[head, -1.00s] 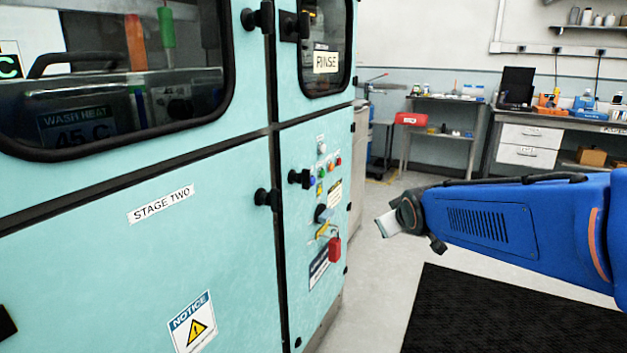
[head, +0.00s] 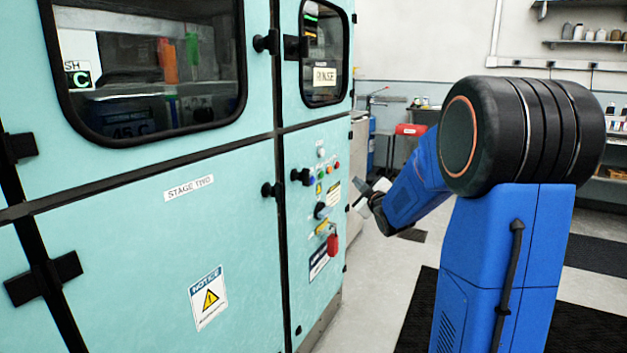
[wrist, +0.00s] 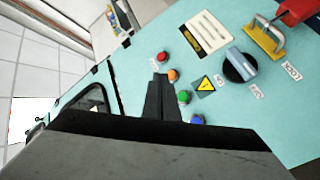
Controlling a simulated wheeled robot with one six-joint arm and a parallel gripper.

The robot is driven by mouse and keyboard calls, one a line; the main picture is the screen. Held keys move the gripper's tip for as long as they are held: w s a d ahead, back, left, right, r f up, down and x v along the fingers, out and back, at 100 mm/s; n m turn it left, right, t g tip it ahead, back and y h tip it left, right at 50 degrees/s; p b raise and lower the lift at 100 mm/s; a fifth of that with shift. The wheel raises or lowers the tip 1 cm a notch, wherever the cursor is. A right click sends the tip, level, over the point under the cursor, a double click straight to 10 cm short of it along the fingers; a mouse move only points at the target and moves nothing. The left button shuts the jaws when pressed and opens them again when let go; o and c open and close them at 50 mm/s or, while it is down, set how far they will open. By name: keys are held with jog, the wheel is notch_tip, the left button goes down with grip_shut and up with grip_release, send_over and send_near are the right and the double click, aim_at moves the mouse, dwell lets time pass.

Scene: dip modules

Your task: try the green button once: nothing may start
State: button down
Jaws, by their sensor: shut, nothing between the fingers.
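The green button (head: 320,174) is on the pale teal cabinet's control panel, in a slanting row with a blue button (head: 312,179), an orange button (head: 328,169) and a red button (head: 337,165). In the wrist view the green button (wrist: 184,97) shows just right of my gripper (wrist: 160,78), between the orange (wrist: 173,75) and blue (wrist: 197,119) buttons. My gripper (head: 360,192) is shut and empty. In the head view it is right of the panel with a visible gap. No contact with a button shows.
A rotary switch (wrist: 240,64), a yellow hasp (wrist: 264,42) and a red padlock (head: 333,244) are on the same panel. A red box (head: 411,130) is at the back. Floor is clear beyond the panel.

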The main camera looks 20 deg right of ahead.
aim_at(321, 175)
jog(key=shift+w+a+n+t+y, duration=0.15)
jog(key=shift+w+n+t+y, duration=0.15)
jog(key=shift+w+n, duration=0.1)
jog(key=w+a, duration=0.5)
jog(key=w, duration=0.1)
jog(key=shift+w+a, duration=0.25)
jog(key=shift+w, duration=0.15)
dwell(0.4)
jog(key=shift+w+a, duration=0.15)
dwell(1.9)
jog(key=shift+w+a, duration=0.1)
jog(key=shift+w, duration=0.05)
jog(key=shift+w+a, duration=0.3)
jog(key=shift+w, duration=0.05)
dwell(1.0)
jog(key=shift+s, duration=0.1)
jog(key=shift+s+d, duration=0.5)
jog(key=shift+s, duration=0.05)
